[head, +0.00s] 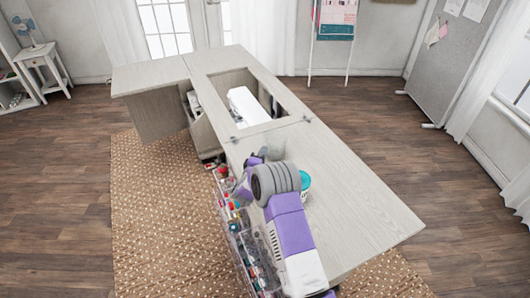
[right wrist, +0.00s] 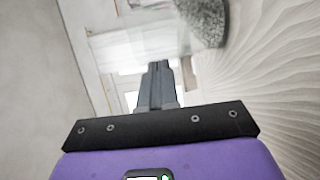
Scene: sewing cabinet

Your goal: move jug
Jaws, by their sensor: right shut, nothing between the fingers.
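A grey vessel, which I take for the jug (head: 275,144), stands on the cabinet top (head: 345,200) near its left edge in the head view. My right arm partly hides it, and I cannot make out a handle. In the right wrist view a grey speckled shape (right wrist: 205,20) at the top, probably the same vessel, is cut off by the frame. My right gripper (head: 257,158) is close beside the vessel. Its fingers (right wrist: 158,68) are shut and empty, left of and below the speckled shape in the wrist view. My left gripper is not in view.
A teal-rimmed container (head: 305,184) stands just right of my right arm. A white sewing machine (head: 247,106) sits in the cabinet's opening. Clear racks with several small items (head: 250,245) line the left side. The cabinet top to the right is bare.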

